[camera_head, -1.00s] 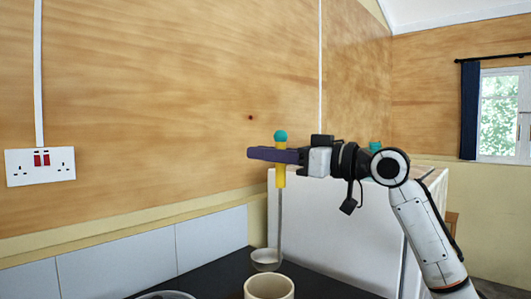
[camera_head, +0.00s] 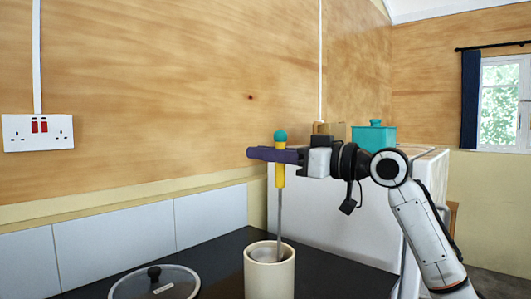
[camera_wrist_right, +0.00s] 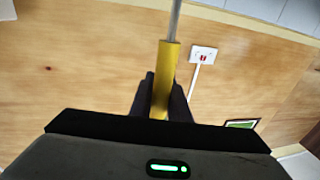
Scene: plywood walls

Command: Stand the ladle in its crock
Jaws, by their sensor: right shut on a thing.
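The ladle has a yellow handle (camera_head: 280,176) with a teal knob, a thin metal shaft and a bowl at the bottom. It hangs upright over the cream crock (camera_head: 270,280), which stands on the dark counter. The ladle's bowl (camera_head: 267,254) shows within the crock's mouth; how deep it sits cannot be told. My right gripper (camera_head: 272,155) is shut on the yellow handle just below the knob. The right wrist view shows the handle between the fingers (camera_wrist_right: 162,95). My left gripper is not in view.
A pan with a glass lid (camera_head: 155,284) sits on the dark counter left of the crock. A white cabinet (camera_head: 340,215) stands behind and right, with a teal canister (camera_head: 374,137) on top. Counter space (camera_head: 215,260) is free left of the crock.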

